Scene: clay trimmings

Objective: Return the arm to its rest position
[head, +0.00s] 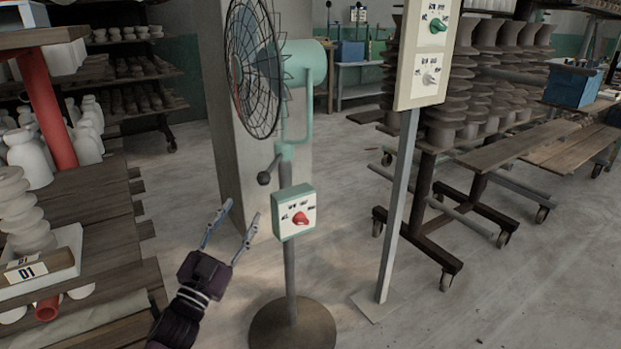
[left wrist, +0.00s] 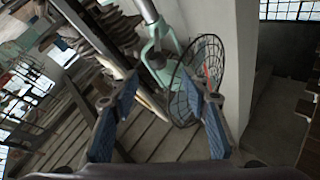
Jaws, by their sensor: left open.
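My left gripper (head: 233,229) is open and empty, its two fingers spread and pointing up. It is in front of and to the left of the fan's control box in the head view. In the left wrist view, the open left gripper (left wrist: 160,98) has blue pads with nothing between them. My right gripper is not in view.
A green pedestal fan (head: 306,90) carries a control box with a red knob (head: 301,218). A post with a switch panel (head: 424,55) stands to its right. Wheeled racks (head: 440,160) fill the right. A wooden shelf (head: 110,215) with white pottery is at left. Open floor lies at front right.

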